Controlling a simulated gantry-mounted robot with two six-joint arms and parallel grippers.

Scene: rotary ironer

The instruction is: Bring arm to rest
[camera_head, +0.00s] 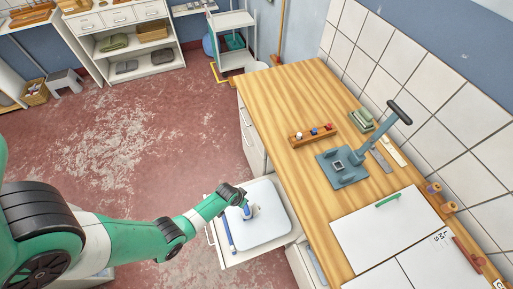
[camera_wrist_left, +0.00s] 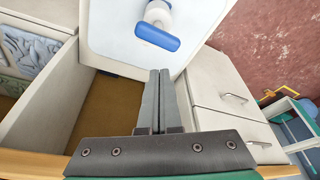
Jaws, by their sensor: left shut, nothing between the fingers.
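Beyond the fingertips a white panel (camera_wrist_left: 112,38) carries a white knob-like part with a blue bar (camera_wrist_left: 157,37). The panel also shows in the head view (camera_head: 271,220), partly hidden by my gripper. The fingers look apart from the blue bar. My right gripper is not in view.
The wooden counter (camera_head: 285,95) holds a grey lever press (camera_head: 345,165), a wooden rack (camera_head: 312,135) and white boards (camera_head: 380,232). A white trolley (camera_head: 233,45) and shelves stand at the back.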

